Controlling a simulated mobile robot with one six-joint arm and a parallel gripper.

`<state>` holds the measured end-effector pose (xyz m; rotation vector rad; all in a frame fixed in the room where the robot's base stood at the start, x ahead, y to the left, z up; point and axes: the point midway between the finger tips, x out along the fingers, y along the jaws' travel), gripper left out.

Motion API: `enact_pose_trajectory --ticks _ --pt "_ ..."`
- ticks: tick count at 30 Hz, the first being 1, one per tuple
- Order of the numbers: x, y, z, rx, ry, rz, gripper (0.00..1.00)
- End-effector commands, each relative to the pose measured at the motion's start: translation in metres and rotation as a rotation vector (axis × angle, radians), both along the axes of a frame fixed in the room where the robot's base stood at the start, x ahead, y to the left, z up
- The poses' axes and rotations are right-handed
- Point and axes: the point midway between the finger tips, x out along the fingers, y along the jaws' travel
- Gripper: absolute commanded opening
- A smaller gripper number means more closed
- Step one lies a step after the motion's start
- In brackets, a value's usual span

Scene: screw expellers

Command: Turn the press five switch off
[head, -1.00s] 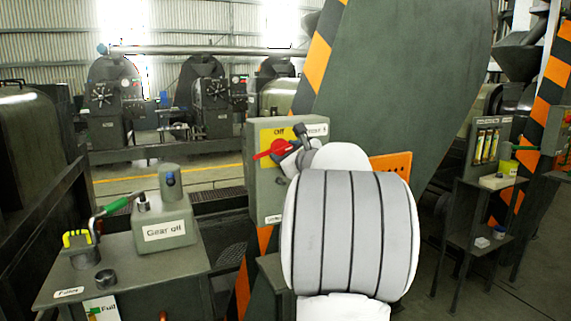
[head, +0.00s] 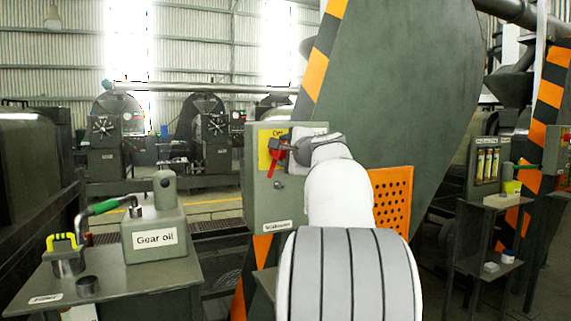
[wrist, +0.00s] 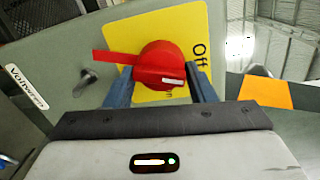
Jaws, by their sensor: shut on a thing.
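The press switch is a red rotary handle (head: 274,162) on a yellow plate (wrist: 195,32) on a grey-green control box (head: 262,205). In the head view the handle's bar points steeply down. In the wrist view the red handle (wrist: 158,62) has its bar pointing left. The word "Off" shows on the plate, and another label is mostly hidden behind the knob and a finger. My gripper (wrist: 163,80) is shut on the red handle, with a blue finger at either side of the knob. In the head view my gripper (head: 292,148) covers part of the plate.
A small key-like part (wrist: 92,80) sticks out of the box beside the plate. A bench with a gear oil can (head: 155,237) stands at the left. An orange perforated guard (head: 392,197) is right of the box. Another stand (head: 485,205) is farther right.

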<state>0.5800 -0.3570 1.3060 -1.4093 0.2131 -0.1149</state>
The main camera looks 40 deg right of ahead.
Motion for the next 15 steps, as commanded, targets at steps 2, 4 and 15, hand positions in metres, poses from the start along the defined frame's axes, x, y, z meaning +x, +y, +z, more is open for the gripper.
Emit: enact_pose_trajectory --ticks 2,4,15 --pt "-0.0007 0.0008 0.0014 -0.066 0.006 -0.002 0.27" --pt "-0.0006 0.0010 0.0022 -0.119 0.019 -0.001 0.27" --pt "-0.0005 0.0019 0.0054 -0.307 0.064 -0.002 0.27"
